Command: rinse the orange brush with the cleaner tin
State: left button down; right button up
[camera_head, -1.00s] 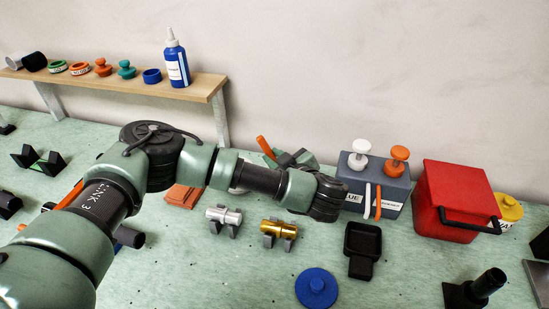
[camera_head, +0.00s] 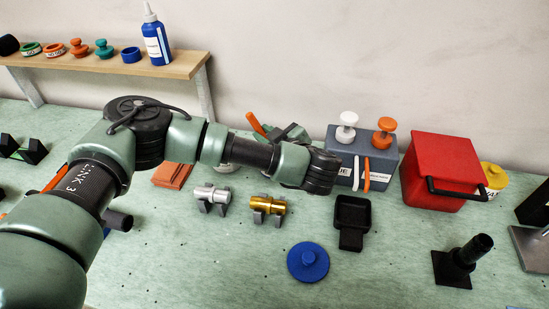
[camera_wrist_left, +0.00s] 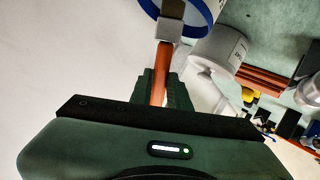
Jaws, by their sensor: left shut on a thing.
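My left gripper (camera_head: 274,132) is shut on the orange handle of the brush (camera_head: 256,124), behind my forearm in the head view. In the left wrist view the orange handle (camera_wrist_left: 159,75) runs up from between the fingers to a pale grey ferrule (camera_wrist_left: 169,27). The ferrule overlaps a blue-rimmed round opening (camera_wrist_left: 207,18) at the top edge; I cannot tell whether the bristles are inside it. A white tin (camera_wrist_left: 219,48) stands beside the brush; its label is unreadable. In the head view a white tin (camera_head: 229,167) is mostly hidden by my arm. My right gripper is not in view.
A grey box (camera_head: 391,168) with white and orange knobs and a red box (camera_head: 440,170) stand at the right. Silver (camera_head: 212,194) and gold (camera_head: 267,204) cylinders, a black tray (camera_head: 352,215) and a blue lid (camera_head: 308,262) lie nearer. A wooden shelf (camera_head: 185,66) is at the back left.

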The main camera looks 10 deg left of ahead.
pick_arm(q)
jog(key=shift+a, duration=1.05)
jog(key=shift+d+b, duration=0.55)
jog(key=shift+d, duration=0.65)
notch_tip(320, 180, up, 7)
jog(key=p, duration=0.2)
jog(key=shift+f+p, duration=0.15)
jog(key=shift+p, duration=0.25)
